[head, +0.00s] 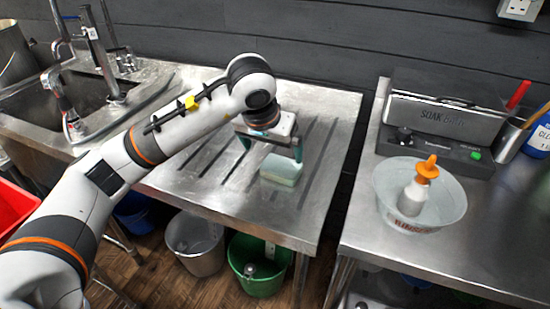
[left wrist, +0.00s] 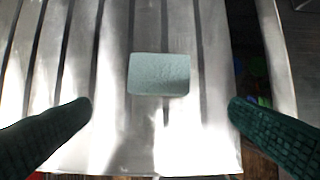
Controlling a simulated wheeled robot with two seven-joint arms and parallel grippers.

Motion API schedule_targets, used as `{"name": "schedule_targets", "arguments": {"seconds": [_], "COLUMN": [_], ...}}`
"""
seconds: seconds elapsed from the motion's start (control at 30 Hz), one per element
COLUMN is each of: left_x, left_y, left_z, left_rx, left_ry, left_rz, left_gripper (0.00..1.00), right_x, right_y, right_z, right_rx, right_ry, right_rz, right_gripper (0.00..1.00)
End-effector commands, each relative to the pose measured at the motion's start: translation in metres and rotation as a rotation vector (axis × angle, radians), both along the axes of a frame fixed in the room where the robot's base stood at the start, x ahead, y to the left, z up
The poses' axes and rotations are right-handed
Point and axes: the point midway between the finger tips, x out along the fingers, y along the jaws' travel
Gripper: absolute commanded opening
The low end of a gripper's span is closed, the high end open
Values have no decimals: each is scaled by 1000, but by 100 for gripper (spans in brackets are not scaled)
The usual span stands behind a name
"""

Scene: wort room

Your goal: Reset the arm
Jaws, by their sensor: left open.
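My left arm reaches in from the left over the steel drainboard (head: 317,190). My left gripper (head: 272,150) is open and empty above the board. A pale green block, like a sponge (head: 281,170), lies on the drainboard just past the fingers. In the left wrist view the green block (left wrist: 159,74) lies between and beyond the two dark green fingers (left wrist: 160,108), apart from both. My right gripper is not in view.
A sink with taps (head: 110,85) is at the left. A bowl (head: 388,183) holding an orange-topped bottle (head: 414,195) stands on the right bench, before a soak bath unit (head: 440,120). Grey (head: 195,245) and green (head: 270,280) buckets stand below. A gap separates the benches.

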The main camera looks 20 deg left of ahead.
Motion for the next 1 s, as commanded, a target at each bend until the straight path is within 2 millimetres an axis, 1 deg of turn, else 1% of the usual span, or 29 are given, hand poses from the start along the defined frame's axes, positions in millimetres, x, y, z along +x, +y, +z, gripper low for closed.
{"name": "schedule_targets", "arguments": {"seconds": [0.03,0.1,0.2,0.67,0.77,1.0], "left_x": [-2,-5,-7,-7,-7,-7], "left_y": [0,1,1,1,1,0], "left_z": [7,13,17,18,27,71], "left_rx": [0,0,1,0,0,0], "left_ry": [-3,-2,-1,0,0,0], "left_rz": [0,0,1,0,0,0], "left_gripper": [100,100,100,100,100,100], "right_x": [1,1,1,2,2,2], "right_y": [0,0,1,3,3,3], "right_z": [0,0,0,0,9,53], "right_rx": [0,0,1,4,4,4], "right_ry": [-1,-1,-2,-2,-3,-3], "right_rz": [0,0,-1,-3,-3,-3], "right_gripper": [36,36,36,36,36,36]}}
